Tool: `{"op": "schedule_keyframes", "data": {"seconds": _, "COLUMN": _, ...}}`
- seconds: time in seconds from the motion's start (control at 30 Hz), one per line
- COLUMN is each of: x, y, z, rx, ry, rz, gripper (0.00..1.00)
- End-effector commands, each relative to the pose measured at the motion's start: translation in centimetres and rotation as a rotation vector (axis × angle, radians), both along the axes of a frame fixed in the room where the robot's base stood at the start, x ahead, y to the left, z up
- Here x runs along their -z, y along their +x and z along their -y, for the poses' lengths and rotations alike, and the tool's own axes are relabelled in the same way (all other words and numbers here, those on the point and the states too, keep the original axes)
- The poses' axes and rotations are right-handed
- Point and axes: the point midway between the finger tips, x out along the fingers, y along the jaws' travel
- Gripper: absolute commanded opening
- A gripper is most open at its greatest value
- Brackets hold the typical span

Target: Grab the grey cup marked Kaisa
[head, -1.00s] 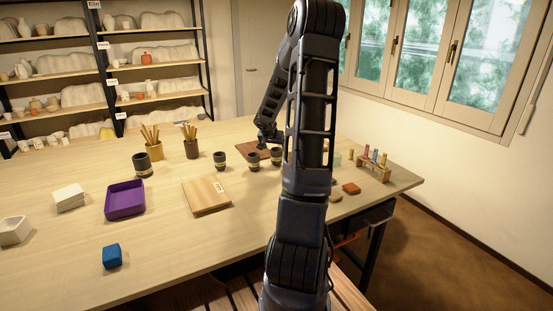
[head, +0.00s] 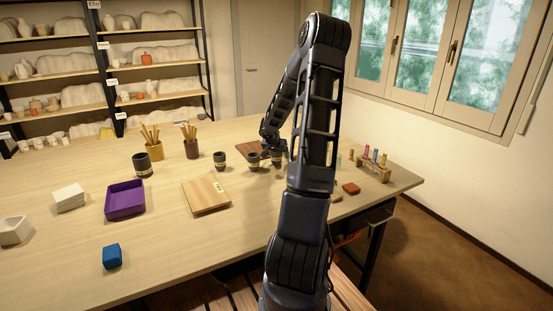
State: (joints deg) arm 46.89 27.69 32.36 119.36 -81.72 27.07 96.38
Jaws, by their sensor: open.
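Several dark grey cups with pale bands stand on the table: a larger one at left (head: 142,166), a small one in the middle (head: 220,161), and another small one (head: 253,161) to its right. A further small cup (head: 277,158) stands at the right end, close under my gripper. The names on the bands are too small to read, so I cannot tell which is Kaisa's. My gripper (head: 273,147) is open, above or just beside the right-end cups. Its fingertips are small and partly hidden, and I cannot tell whether they touch a cup.
A brown board (head: 250,149) lies behind the small cups. Two pots of tools (head: 192,149) stand behind, and a wooden board (head: 206,196) lies in front. A purple tray (head: 125,200) and blue block (head: 112,256) are at left. A rack (head: 374,170) stands at right.

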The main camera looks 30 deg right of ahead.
Motion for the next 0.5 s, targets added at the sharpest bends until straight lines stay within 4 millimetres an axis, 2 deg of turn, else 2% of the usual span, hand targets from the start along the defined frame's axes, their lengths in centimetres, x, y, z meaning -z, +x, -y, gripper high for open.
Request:
{"op": "schedule_keyframes", "data": {"seconds": 0.07, "x": 0.00, "y": -0.01, "z": -0.01, "rx": 0.000, "ry": 0.000, "rz": 0.000, "gripper": 0.78}}
{"op": "schedule_keyframes", "data": {"seconds": 0.33, "x": 0.00, "y": -0.02, "z": -0.02, "rx": 0.000, "ry": 0.000, "rz": 0.000, "gripper": 0.26}}
{"op": "schedule_keyframes", "data": {"seconds": 0.5, "x": -0.01, "y": -0.01, "z": -0.02, "rx": 0.000, "ry": 0.000, "rz": 0.000, "gripper": 0.26}}
